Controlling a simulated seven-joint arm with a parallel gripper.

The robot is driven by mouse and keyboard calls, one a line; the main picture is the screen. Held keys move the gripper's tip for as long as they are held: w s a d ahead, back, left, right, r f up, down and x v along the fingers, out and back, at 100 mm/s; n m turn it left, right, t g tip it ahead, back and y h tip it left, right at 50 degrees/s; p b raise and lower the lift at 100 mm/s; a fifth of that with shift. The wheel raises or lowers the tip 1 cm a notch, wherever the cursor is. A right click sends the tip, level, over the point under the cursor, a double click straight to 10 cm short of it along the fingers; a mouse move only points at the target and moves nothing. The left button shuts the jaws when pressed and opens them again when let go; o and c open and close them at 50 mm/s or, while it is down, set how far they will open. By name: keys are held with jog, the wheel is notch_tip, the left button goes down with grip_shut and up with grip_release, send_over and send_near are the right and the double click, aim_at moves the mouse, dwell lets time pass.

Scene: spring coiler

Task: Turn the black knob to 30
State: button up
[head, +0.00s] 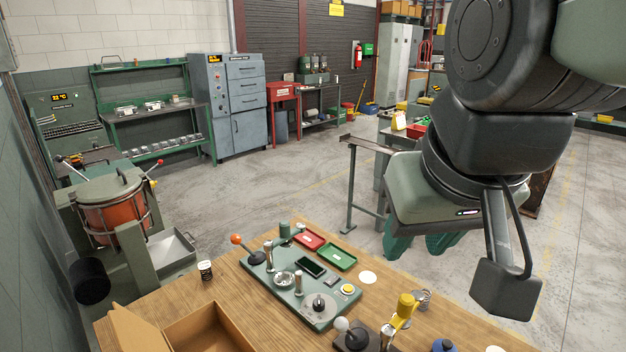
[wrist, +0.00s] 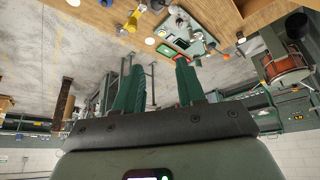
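A green-grey spring coiler base (head: 272,283) lies on the wooden table in the head view. The black knob (head: 319,302) sits on a pale round dial at its near right end. The dial's numbers are too small to read. My gripper (head: 421,252) hangs above and to the right of the base, well apart from the knob. Its two green fingers are spread with nothing between them. The wrist view also shows the spread fingers (wrist: 159,67) and the coiler base (wrist: 194,47) small and upside down.
On the base stand an orange-balled lever (head: 237,240), metal posts, a black screen (head: 311,267) and a yellow button (head: 348,289). Red and green trays (head: 338,257) lie behind. A white-balled lever (head: 341,324) and yellow tool (head: 402,310) stand right of the knob. A cardboard box (head: 208,330) is front left.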

jog(key=o, duration=0.3)
jog(key=w, duration=0.3)
jog(key=w+a+f+n+g, duration=0.1)
jog(key=w, duration=0.2)
jog(key=w+f+n, duration=0.1)
jog(key=w, duration=0.3)
jog(key=shift+a, duration=0.4)
jog(key=shift+o, duration=0.2)
jog(key=n+g, duration=0.4)
jog(key=n, duration=0.2)
send_over(319, 299)
notch_tip(319, 299, down, 29)
notch_tip(319, 299, down, 11)
jog(key=shift+f, duration=0.2)
jog(key=c, duration=1)
